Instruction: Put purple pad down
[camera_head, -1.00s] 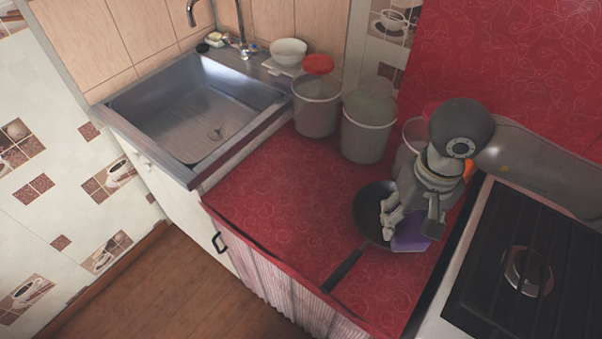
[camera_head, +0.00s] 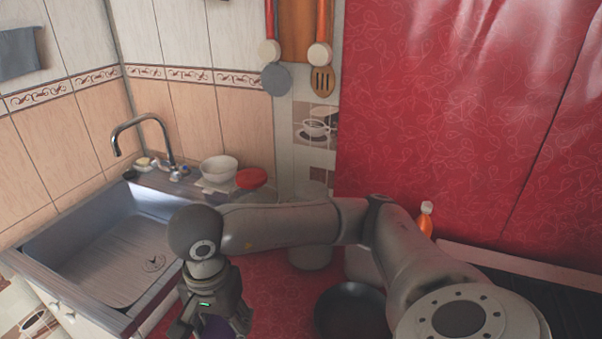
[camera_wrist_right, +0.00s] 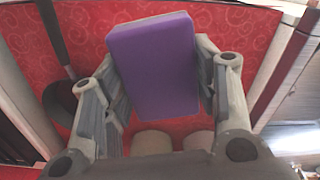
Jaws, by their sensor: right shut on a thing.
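My right gripper (camera_head: 212,322) is shut on the purple pad, low in the head view between the sink and the frying pan. My left gripper is not in view.
A black frying pan (camera_head: 350,312) lies on the counter to the right of the gripper. The metal sink (camera_head: 105,245) is at the left. A white bowl (camera_head: 219,168) and a red lid (camera_head: 251,178) are behind. My arm partly hides pale containers (camera_head: 310,258). An orange bottle (camera_head: 426,218) stands at right.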

